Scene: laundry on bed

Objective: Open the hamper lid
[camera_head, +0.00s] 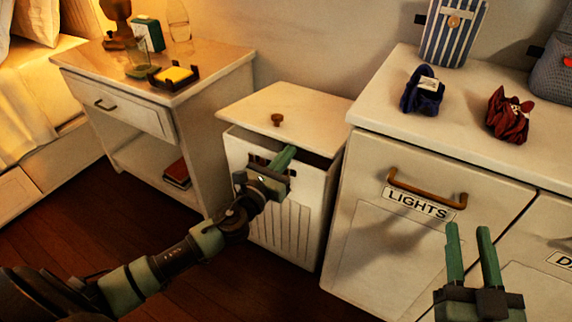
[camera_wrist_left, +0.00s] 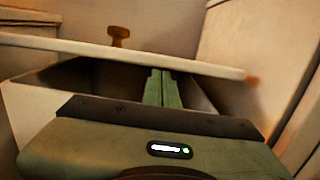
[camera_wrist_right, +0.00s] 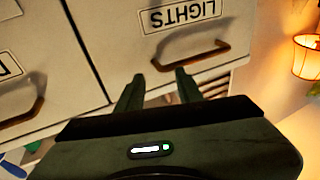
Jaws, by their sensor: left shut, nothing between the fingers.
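The hamper (camera_head: 276,200) is a white box with a slatted front, between the nightstand and the white cabinet. Its white lid (camera_head: 310,115), with a brown knob (camera_head: 277,120), is tilted up a little, leaving a dark gap at the front. My left gripper (camera_head: 288,153) is shut with nothing held. In the left wrist view its fingers (camera_wrist_left: 163,86) reach into the gap, with their tips at the underside of the lid (camera_wrist_left: 130,52); I cannot tell if they touch. My right gripper (camera_head: 469,232) is open and empty in front of the cabinet.
The cabinet front has a brown handle (camera_head: 425,189) over a LIGHTS label, close to my right gripper. A dark blue cloth (camera_head: 423,92) and a dark red cloth (camera_head: 508,115) lie on the cabinet top. The nightstand (camera_head: 225,72) stands to the left with small items on it.

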